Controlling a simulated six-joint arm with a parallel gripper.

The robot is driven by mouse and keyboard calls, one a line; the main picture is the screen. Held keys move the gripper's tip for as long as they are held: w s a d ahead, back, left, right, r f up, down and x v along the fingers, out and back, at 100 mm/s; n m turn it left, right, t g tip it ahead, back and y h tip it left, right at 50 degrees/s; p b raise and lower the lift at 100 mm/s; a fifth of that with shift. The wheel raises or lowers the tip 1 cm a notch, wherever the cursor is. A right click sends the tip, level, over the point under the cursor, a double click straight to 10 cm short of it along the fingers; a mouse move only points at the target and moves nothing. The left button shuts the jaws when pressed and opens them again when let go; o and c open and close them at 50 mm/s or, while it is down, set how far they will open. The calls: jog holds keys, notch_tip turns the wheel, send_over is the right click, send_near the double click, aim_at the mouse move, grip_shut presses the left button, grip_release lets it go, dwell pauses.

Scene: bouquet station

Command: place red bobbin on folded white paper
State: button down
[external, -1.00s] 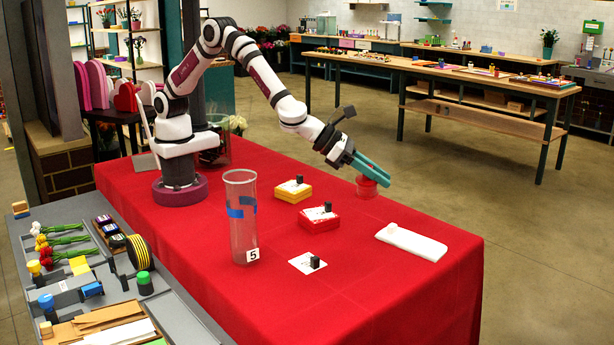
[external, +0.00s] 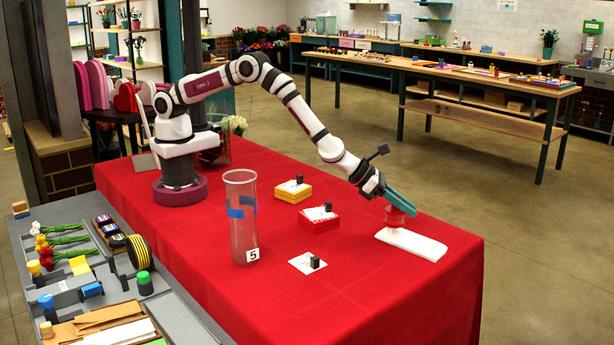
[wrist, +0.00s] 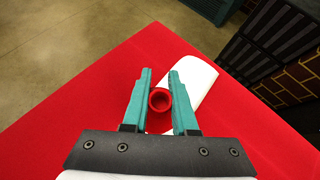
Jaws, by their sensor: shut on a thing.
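The red bobbin (external: 394,217) is between the teal fingers of my gripper (external: 400,202), which is shut on it. In the wrist view the bobbin (wrist: 159,100) shows as a round red ring with a dark hollow centre, between the fingertips (wrist: 160,92). The folded white paper (external: 418,246) lies flat near the right edge of the red table. The bobbin is at the far left end of the paper; whether it touches the paper is hard to tell. In the wrist view the paper (wrist: 197,82) shows behind and right of the bobbin, partly hidden by a finger.
A red box (external: 318,218) and a yellow box (external: 291,192) with dark blocks on top stand left of the paper. The red cloth (external: 400,300) in front of the paper is clear.

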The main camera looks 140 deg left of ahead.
jog(key=shift+f, duration=0.1)
jog(key=c, duration=0.7)
grip_release()
jog(key=s+d+r+m+g+h, duration=0.1)
jog(key=s+d+r+m+h, duration=0.1)
jog(key=s+d+r+m, duration=0.5)
jog(key=s+d+r+m+h, duration=0.2)
jog(key=s+d+r+m, duration=0.15)
jog(key=d+m, duration=0.55)
jog(key=s+d+r+m+g+h, duration=0.1)
jog(key=s+d+r+m+h, duration=0.2)
jog(key=s+d+r+m, duration=0.5)
jog(key=s+d+f+m+g+y, duration=0.1)
jog(key=s+d+m+g, duration=0.1)
jog(key=s+m, duration=1.1)
jog(key=s+d+m+g, duration=0.2)
jog(key=s+m+g, duration=0.2)
jog(key=s+m, duration=0.8)
jog(key=shift+s+d+f+m+g+y, duration=0.3)
jog(key=shift+s+d+f+m+y, duration=0.1)
jog(key=shift+s, duration=0.75)
